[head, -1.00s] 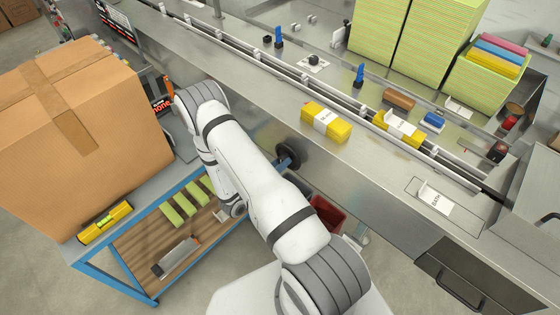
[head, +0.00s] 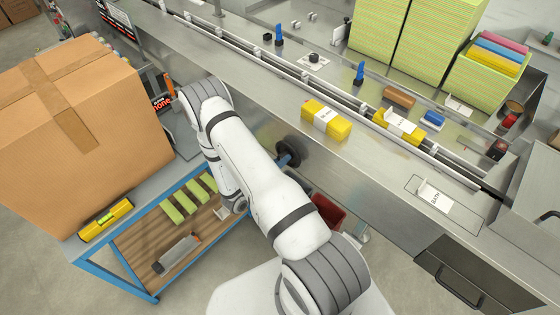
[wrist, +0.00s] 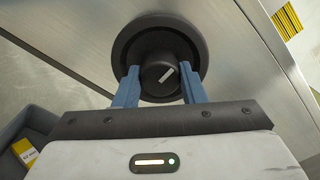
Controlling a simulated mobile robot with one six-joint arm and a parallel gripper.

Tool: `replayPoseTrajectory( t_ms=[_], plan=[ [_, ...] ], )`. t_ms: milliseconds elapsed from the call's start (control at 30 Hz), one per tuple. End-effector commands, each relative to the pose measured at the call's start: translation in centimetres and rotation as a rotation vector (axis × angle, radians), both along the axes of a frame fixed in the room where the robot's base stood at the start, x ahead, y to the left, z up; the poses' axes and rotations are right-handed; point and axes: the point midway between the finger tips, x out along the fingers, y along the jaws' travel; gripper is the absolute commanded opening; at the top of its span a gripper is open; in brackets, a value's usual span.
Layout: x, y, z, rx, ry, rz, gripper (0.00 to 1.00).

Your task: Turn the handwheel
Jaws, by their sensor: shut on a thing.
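The handwheel (head: 288,152) is a dark round wheel on the side face of the metal machine, partly hidden by my arm in the head view. In the wrist view the handwheel (wrist: 200,50) shows a raised centre hub (wrist: 152,68) with a pale slanted mark. My gripper (wrist: 158,82) has two blue fingers, one on each side of the hub, shut on it.
A blue-framed cart (head: 120,272) with a large cardboard box (head: 80,130) stands at left. A red bin (head: 327,212) is below the machine. Yellow cloth packs (head: 326,119) lie on the machine top (head: 380,160), beside a conveyor with rails.

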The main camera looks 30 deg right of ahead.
Motion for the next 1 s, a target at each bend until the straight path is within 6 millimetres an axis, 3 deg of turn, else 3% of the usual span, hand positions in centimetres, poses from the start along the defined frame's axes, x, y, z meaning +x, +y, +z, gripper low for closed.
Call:
replayPoseTrajectory(
  t_ms=[367, 1000],
  plan=[
    [0.02, -0.09, -0.37, 0.036, -0.094, 0.0, 0.14],
    [0.03, -0.12, -0.65, 0.229, -0.633, -0.001, 0.14]
  ],
)
